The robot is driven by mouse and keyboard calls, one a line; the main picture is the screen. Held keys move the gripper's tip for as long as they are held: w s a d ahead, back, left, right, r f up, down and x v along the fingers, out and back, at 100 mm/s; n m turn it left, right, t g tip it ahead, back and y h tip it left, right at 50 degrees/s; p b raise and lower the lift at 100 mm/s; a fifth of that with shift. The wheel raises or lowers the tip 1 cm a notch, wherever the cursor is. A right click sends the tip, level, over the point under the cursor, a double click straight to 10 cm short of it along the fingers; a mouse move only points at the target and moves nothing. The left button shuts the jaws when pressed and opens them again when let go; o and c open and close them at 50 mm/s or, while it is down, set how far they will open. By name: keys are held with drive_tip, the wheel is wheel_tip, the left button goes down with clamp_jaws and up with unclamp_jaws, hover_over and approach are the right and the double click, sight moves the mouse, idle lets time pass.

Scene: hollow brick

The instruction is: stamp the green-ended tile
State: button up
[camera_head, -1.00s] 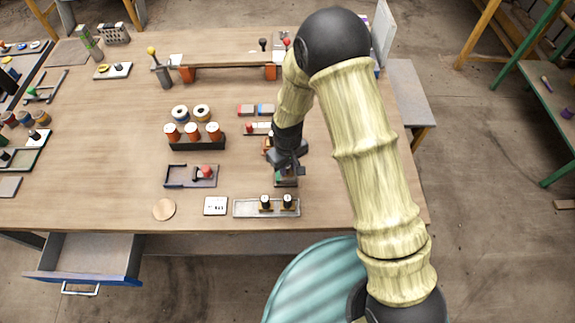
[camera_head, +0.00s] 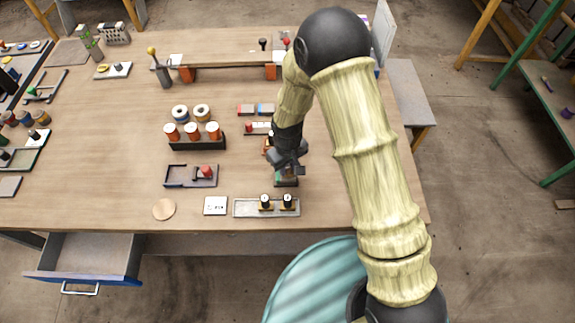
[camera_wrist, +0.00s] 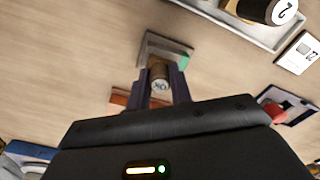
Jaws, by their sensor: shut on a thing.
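My gripper (camera_wrist: 161,88) is shut on a stamp (camera_wrist: 160,77), whose round, pale, marked top shows between the fingers in the wrist view. The green-ended tile (camera_wrist: 165,48) lies beneath the stamp, a grey piece with a green end at the right in that view. In the head view the tile (camera_head: 286,182) shows just below my gripper (camera_head: 288,169), partly covered by it. The stamp stands over the tile's middle; I cannot tell whether its underside touches. The stamp's lower end is hidden.
A red-ended piece (camera_wrist: 122,97) lies close by.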

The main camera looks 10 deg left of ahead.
drive_tip(key=shift+s, duration=0.1)
drive_tip(key=shift+r+p, duration=2.5)
drive_tip(key=shift+r, duration=1)
